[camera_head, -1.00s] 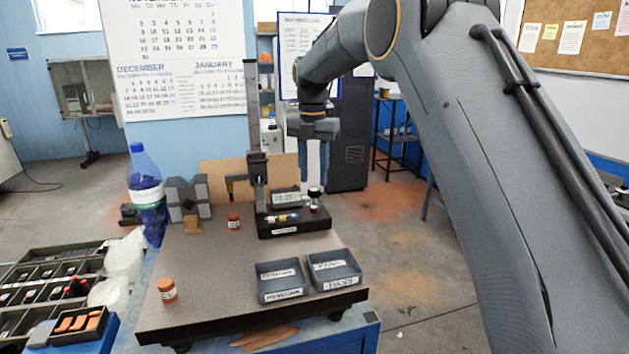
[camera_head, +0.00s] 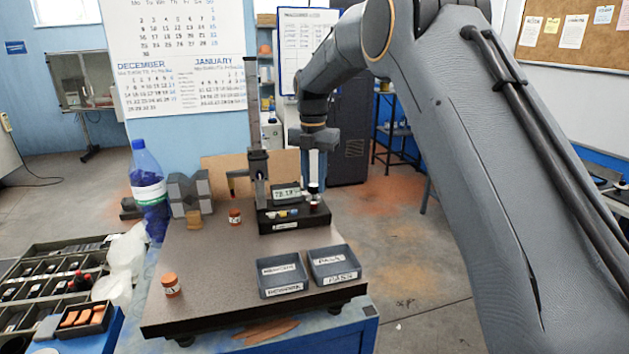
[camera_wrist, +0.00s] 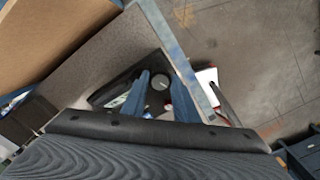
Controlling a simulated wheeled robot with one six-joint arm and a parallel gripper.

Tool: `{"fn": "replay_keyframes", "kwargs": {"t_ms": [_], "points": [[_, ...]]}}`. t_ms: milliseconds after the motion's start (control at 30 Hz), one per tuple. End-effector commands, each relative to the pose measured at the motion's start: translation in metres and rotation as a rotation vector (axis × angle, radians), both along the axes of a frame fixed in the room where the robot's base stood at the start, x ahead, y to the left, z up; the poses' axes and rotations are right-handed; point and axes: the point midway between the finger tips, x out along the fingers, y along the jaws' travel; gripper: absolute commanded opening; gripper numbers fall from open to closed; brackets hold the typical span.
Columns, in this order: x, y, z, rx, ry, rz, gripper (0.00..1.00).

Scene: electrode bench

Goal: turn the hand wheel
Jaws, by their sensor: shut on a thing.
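The hand wheel (camera_head: 314,188) is a small knob on top of the right end of the black gauge base (camera_head: 290,220). In the wrist view it shows as a dark round disc (camera_wrist: 160,82) between two blue fingers. My gripper (camera_head: 315,182) points straight down over the wheel, and its fingers are shut on the wheel's sides. The fingertips (camera_wrist: 160,90) hide part of its rim.
A dark column (camera_head: 254,130) rises left of the wheel. Two grey labelled trays (camera_head: 283,290) (camera_head: 335,280) sit at the plate's front right. The plate's (camera_head: 215,270) middle is clear.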

Motion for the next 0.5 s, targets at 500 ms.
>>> {"fn": "replay_keyframes", "kwargs": {"t_ms": [500], "points": [[0.0013,-0.0004,0.0004,0.0,-0.002,-0.313,0.05]]}}
